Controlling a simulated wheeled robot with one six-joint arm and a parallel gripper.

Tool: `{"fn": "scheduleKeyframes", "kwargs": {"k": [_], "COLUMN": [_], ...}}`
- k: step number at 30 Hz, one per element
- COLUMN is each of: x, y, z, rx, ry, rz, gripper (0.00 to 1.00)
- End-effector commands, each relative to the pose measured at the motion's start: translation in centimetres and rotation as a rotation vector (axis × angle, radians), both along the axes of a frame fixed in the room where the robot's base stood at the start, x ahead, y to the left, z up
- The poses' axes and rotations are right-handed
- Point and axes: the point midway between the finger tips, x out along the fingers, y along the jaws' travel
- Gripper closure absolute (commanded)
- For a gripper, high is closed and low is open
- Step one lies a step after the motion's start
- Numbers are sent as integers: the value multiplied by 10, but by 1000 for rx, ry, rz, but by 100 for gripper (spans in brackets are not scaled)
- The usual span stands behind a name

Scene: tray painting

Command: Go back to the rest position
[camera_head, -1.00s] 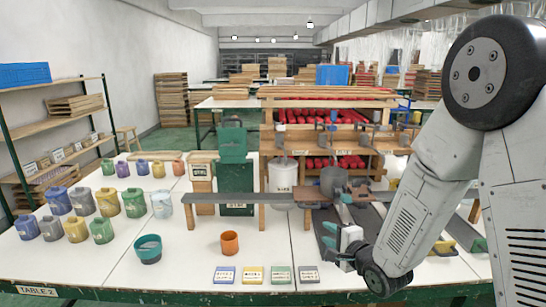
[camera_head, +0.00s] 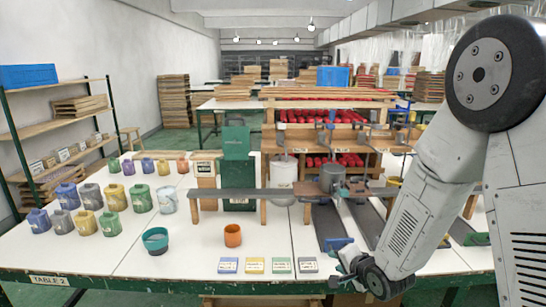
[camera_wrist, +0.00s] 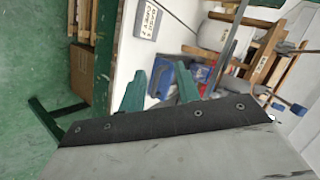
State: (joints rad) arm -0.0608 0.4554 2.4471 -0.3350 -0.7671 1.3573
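My gripper (camera_head: 342,274) is low at the front of the table, at the right of the head view, by the table's front edge. In the wrist view its two green fingers (camera_wrist: 160,88) stand apart, with a clear gap between them. A blue piece (camera_wrist: 163,74) shows past the fingers in the wrist view; it appears to lie on the table beyond them, not in their grip. It also shows in the head view (camera_head: 336,243), just behind my gripper. My arm comes in from the right and hides part of the table.
An orange cup (camera_head: 233,236), a teal cup (camera_head: 155,241) and several label cards (camera_head: 254,266) lie on the table. Several paint jars (camera_head: 115,197) stand at the left. A grey pot (camera_head: 332,180) stands at the long wooden bar (camera_head: 245,193). The floor (camera_wrist: 35,70) shows beside the table.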

Motion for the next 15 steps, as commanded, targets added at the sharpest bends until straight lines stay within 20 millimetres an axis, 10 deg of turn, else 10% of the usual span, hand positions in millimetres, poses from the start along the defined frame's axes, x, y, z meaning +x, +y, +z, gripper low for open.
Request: {"fn": "scheduleKeyframes", "kwargs": {"k": [8, 15], "x": [-46, -130], "y": [-36, -72], "z": [-8, 43], "rx": [-381, -678], "ry": [248, 550], "rz": [138, 404], "gripper": [67, 67]}}
